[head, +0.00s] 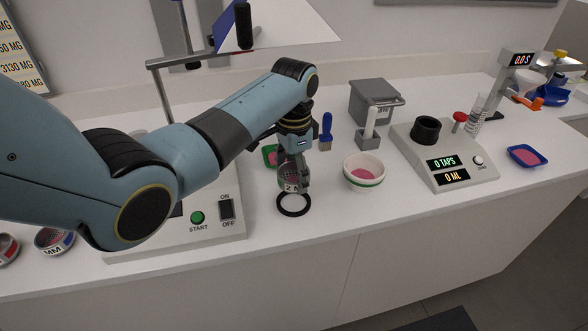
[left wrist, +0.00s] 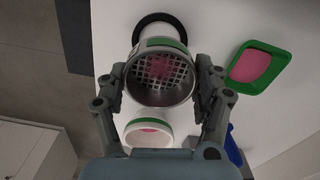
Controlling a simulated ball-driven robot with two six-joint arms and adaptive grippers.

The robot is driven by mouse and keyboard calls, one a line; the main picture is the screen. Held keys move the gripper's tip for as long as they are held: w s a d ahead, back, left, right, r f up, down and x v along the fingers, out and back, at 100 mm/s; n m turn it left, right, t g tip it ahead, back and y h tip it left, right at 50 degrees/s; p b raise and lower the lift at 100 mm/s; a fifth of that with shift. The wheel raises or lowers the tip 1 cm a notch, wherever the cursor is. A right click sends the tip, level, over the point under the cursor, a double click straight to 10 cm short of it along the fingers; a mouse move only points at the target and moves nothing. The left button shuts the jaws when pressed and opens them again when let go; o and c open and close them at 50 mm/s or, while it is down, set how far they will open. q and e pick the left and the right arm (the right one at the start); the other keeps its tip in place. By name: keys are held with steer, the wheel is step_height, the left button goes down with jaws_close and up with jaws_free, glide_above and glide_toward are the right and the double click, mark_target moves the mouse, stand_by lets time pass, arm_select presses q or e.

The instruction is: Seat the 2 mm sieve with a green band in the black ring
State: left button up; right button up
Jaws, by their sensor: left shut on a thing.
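My left gripper (head: 291,178) is shut on the green-banded sieve (head: 290,188), whose white label reads "2 M" where it shows in the head view. In the left wrist view the sieve (left wrist: 160,88) sits between the fingertips (left wrist: 160,82), with its grey rim, mesh and green band showing. Pink shows at the mesh. The black ring (head: 293,211) lies on the white counter just below the sieve in the head view. In the left wrist view the ring (left wrist: 160,17) is partly hidden behind the sieve. I cannot tell whether they touch. My right gripper is not in view.
A white bowl (head: 364,177) with pink powder stands right of the ring. A green tray (head: 269,157) is behind the gripper. The START/OFF machine (head: 215,236) is left, with banded sieves (head: 54,241) beyond. A tap counter (head: 452,184) stands right. Counter in front of the bowl is clear.

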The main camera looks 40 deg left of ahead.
mark_target(294, 185)
arm_select(q)
steer(key=shift+f, duration=0.6)
steer(key=shift+f+b, duration=0.8)
steer(key=shift+f, duration=0.1)
steer(key=shift+f+b, duration=0.3)
steer(key=shift+f, duration=0.3)
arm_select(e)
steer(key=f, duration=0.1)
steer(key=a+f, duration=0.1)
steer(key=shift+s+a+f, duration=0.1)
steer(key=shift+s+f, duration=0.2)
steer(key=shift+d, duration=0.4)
arm_select(q)
steer(key=shift+r, duration=0.1)
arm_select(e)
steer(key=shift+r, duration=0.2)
arm_select(q)
steer(key=shift+p, duration=0.4)
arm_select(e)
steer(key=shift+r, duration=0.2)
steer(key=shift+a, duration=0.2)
